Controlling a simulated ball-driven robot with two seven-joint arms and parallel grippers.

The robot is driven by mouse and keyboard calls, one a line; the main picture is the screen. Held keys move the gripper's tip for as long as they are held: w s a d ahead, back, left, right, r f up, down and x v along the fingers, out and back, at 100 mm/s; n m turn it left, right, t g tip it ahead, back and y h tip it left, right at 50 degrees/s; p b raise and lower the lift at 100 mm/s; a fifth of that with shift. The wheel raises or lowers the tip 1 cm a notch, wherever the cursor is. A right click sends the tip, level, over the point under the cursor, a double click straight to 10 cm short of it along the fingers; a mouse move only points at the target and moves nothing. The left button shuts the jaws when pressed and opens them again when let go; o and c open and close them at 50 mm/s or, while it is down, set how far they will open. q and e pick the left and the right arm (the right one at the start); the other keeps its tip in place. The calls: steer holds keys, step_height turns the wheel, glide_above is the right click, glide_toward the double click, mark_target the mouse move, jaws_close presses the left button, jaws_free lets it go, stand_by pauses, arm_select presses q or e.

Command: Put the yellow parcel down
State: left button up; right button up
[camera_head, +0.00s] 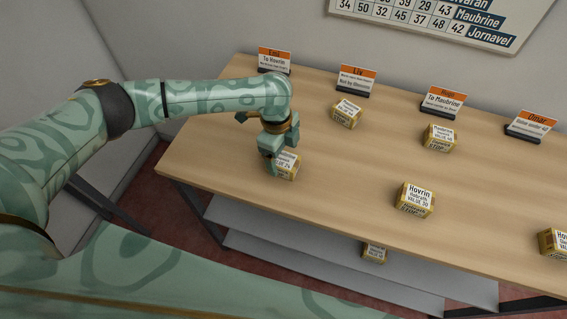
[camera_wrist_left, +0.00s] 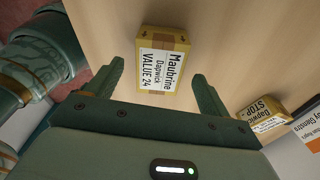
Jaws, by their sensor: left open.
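A yellow parcel (camera_head: 289,166) with a white label stands on the wooden counter (camera_head: 330,210) near its left front part. In the left wrist view the parcel (camera_wrist_left: 163,62) reads "Maubrine, Dapwick, VALUE 24". My left gripper (camera_head: 272,160) is at this parcel, partly hiding it in the head view. In the wrist view my left gripper (camera_wrist_left: 158,80) is open, with one finger on each side of the parcel and gaps between. The parcel appears to rest on the counter. My right gripper is in neither view.
Other yellow parcels stand on the counter: one behind (camera_head: 345,113), one further right (camera_head: 438,137), one labelled Hovrin (camera_head: 414,200) and one at the right edge (camera_head: 555,243). Another parcel (camera_head: 375,253) is on the lower shelf. Orange-topped sign cards (camera_head: 358,80) line the back edge.

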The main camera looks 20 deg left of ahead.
mark_target(283, 158)
arm_select(q)
step_height(283, 158, down, 3)
steer(key=shift+d+f+b, duration=0.1)
steer(key=shift+d+b, duration=0.05)
steer(key=shift+b, duration=0.15)
steer(key=c, duration=1.3)
steer(key=shift+o, duration=0.2)
steer(key=shift+r, duration=0.2)
